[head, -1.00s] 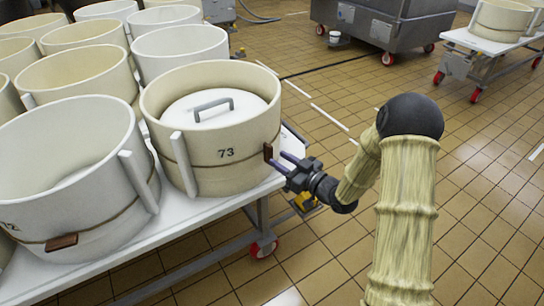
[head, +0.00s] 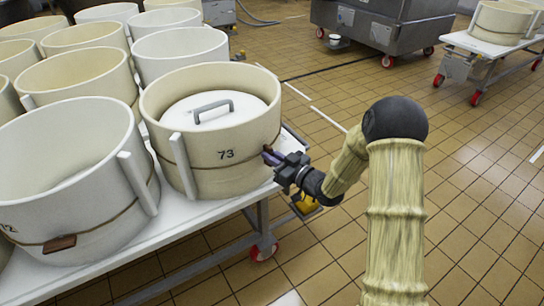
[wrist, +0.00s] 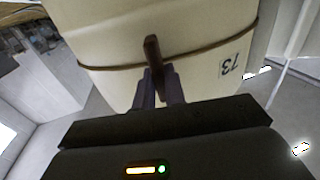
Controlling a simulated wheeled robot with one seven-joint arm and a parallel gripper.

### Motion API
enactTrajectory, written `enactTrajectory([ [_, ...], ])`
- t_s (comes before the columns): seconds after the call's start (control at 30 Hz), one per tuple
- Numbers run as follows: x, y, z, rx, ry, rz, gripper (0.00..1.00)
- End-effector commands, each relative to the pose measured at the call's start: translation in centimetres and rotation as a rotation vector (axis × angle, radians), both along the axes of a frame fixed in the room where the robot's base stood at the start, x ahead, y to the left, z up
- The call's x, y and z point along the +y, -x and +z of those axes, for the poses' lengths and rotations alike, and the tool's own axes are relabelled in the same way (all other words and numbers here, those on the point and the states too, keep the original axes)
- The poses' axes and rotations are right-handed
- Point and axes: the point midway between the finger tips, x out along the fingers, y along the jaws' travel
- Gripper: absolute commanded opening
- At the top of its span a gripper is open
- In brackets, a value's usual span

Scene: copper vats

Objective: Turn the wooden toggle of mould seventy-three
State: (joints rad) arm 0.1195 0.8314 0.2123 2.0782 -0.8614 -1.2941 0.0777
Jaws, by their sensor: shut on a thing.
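Mould seventy-three (head: 222,130) is a cream round tub marked 73, with a white handled lid sunk inside it, near the front corner of the white table. A cord runs around its side. Its wooden toggle (wrist: 152,52) is a small dark brown bar on that cord, standing out from the wall in the wrist view. My gripper (head: 271,155) is at the right side of the mould. In the wrist view, its fingers (wrist: 159,92) are shut on the near end of the toggle. In the head view the fingers mostly hide the toggle.
Mould seventy-two (head: 65,190) stands close on the left, with its own toggle (head: 60,243) on its cord. More moulds fill the white table (head: 190,215) behind. Tiled floor (head: 340,235) is open to the right. A grey wheeled vat (head: 385,30) stands at the back.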

Motion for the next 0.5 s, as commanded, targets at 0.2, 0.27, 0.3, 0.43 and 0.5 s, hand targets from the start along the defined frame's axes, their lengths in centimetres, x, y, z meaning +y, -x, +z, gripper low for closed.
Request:
enactTrajectory([
  [0.2,-0.02,0.04,-0.15,-0.023,0.021,0.0,0.0],
  [0.27,-0.01,0.05,-0.2,-0.036,0.033,0.0,0.0],
  [0.3,0.0,0.06,-0.24,-0.048,0.043,0.0,0.0],
  [0.43,0.01,0.11,-0.33,-0.097,0.087,0.0,0.0],
  [0.5,0.03,0.14,-0.42,-0.131,0.116,0.0,0.0],
])
